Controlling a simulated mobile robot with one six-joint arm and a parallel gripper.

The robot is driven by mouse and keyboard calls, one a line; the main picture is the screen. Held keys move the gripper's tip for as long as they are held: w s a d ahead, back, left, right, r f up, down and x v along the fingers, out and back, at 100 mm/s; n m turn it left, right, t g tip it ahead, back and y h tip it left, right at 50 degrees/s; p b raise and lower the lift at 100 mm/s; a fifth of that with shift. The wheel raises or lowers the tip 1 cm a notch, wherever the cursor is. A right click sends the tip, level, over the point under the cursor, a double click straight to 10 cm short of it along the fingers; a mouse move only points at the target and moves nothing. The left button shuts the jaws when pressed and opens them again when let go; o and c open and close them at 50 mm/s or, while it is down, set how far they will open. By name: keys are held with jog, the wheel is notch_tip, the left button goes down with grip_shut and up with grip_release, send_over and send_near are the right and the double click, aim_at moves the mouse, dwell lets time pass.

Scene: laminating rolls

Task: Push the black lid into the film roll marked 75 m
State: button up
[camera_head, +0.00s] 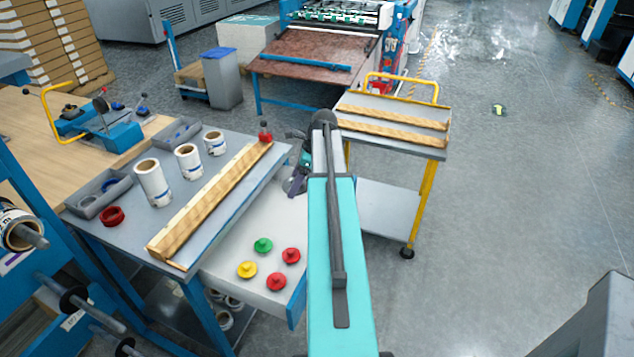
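Three white film rolls with open tops stand upright on the grey table: a tall one (154,186), a middle one (189,164) and a small one (215,146). Their markings are too small to read, so I cannot tell which is 75 m. I see no black lid. A green lid (263,245), a yellow lid (247,269) and two red lids (291,256) (277,282) lie on the lower white surface. My gripper (296,182) is right of the table, partly hidden by my turquoise arm; its fingers are unclear.
A wooden rail (210,205) runs along the table's right side, with a red-based item (265,134) at its far end. A red ring (112,216) and grey trays (98,193) (178,133) border the rolls. A yellow-handled cart (390,147) stands behind my arm.

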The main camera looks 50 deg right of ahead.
jog(key=w+a+r+n+g+y, duration=0.1)
jog(key=w+a+r+n, duration=0.15)
jog(key=w+a, duration=0.7)
jog(key=w+a+r+n+g, duration=0.1)
jog(key=w+a+n, duration=0.3)
jog(key=a, duration=1.1)
jog(key=a+r+n+g, duration=0.1)
jog(key=a+n, duration=0.2)
jog(key=a, duration=0.4)
jog(key=s+a+r+n+g+b, duration=0.1)
jog(key=a+n, duration=0.2)
jog(key=a, duration=0.4)
jog(key=a+r+n+g, duration=0.1)
jog(key=a+n, duration=0.3)
jog(key=a, duration=0.3)
jog(key=shift+s+a+r+g, duration=0.2)
jog(key=shift+s+r+g, duration=0.1)
jog(key=shift+s+r+n+g, duration=0.25)
jog(key=shift+s+n+g, duration=0.15)
jog(key=shift+s+n, duration=0.5)
